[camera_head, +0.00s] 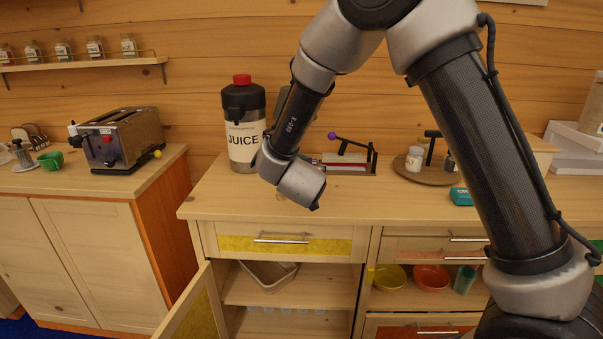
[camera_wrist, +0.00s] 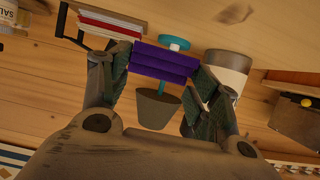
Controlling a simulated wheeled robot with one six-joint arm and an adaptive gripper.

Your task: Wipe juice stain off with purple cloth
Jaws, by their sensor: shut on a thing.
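The purple cloth (camera_wrist: 160,64) is a folded strip between the two fingers of my gripper (camera_wrist: 165,70) in the wrist view. The fingers are shut on it, one at each end. A brown patch (camera_wrist: 234,13) lies on the wooden surface at the top of the wrist view; I cannot tell whether it is the juice stain or wood grain. The juice dispenser (camera_head: 244,125), clear with a black top and red cap, stands on the counter (camera_head: 225,200).
A red and white device with a purple knob (camera_head: 345,160) stands right of the dispenser. A round board (camera_head: 415,174) holds jars farther right. A toaster (camera_head: 118,138) sits on the left cabinet. The lower cabinet door (camera_head: 195,308) is open. The counter's front left is clear.

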